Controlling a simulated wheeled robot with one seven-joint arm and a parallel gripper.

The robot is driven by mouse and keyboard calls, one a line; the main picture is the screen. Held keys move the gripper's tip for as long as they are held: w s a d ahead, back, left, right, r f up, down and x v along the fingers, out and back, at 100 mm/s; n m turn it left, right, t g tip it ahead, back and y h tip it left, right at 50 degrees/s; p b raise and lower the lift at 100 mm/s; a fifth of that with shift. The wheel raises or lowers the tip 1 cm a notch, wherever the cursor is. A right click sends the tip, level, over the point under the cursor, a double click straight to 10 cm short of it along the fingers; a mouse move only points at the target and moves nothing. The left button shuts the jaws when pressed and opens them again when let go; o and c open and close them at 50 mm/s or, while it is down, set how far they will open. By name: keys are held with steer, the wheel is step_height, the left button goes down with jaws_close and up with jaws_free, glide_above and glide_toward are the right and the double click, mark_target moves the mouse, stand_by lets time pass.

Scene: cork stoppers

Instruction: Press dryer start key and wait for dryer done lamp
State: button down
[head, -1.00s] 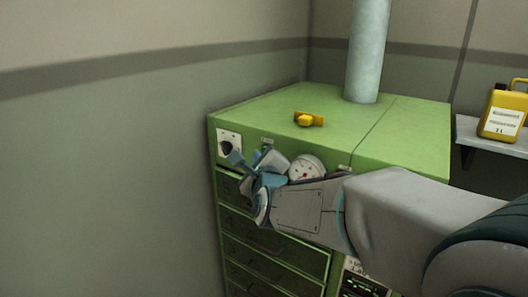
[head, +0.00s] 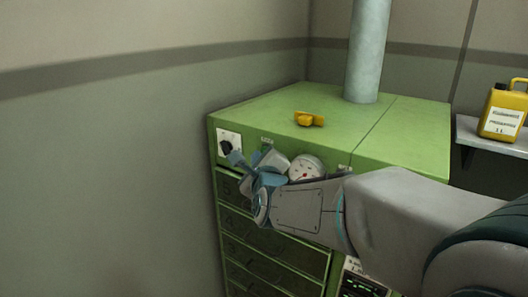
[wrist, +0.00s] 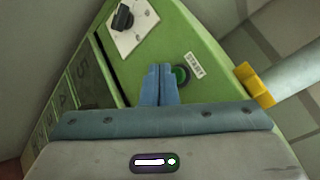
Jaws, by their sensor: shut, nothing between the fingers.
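The dryer is a green cabinet (head: 290,110) with drawers down its front. In the wrist view a round green key (wrist: 181,75) sits on the front panel beside a small white label (wrist: 194,65); it is partly hidden behind my fingers. My gripper (wrist: 158,70) is shut and empty, its blue fingertips overlapping the key's left edge in that view. I cannot tell whether they touch it. In the head view my gripper (head: 232,155) is at the front upper panel, and the key is hidden there. I cannot make out a done lamp.
A black knob on a white plate (wrist: 133,27) is left of the fingers. A dial gauge (head: 306,168) is behind my wrist. A yellow part (head: 309,119) lies on the cabinet top near a grey pipe (head: 367,50). A yellow canister (head: 506,112) stands on a shelf at right.

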steer(key=shift+w+d+f+b, duration=0.1)
steer(key=shift+w+d+b, duration=0.15)
steer(key=shift+b, duration=0.55)
steer(key=shift+w+d+b, duration=0.3)
steer(key=shift+w+b, duration=0.1)
steer(key=shift+b, duration=0.3)
stand_by(0.5)
steer(key=shift+s+a, duration=0.1)
stand_by(0.3)
steer(key=shift+s+a, duration=0.45)
steer(key=shift+s, duration=0.1)
steer(key=s+a, duration=0.1)
steer(key=s, duration=0.1)
steer(key=s+a, duration=0.2)
steer(key=shift+p, duration=0.4)
stand_by(0.5)
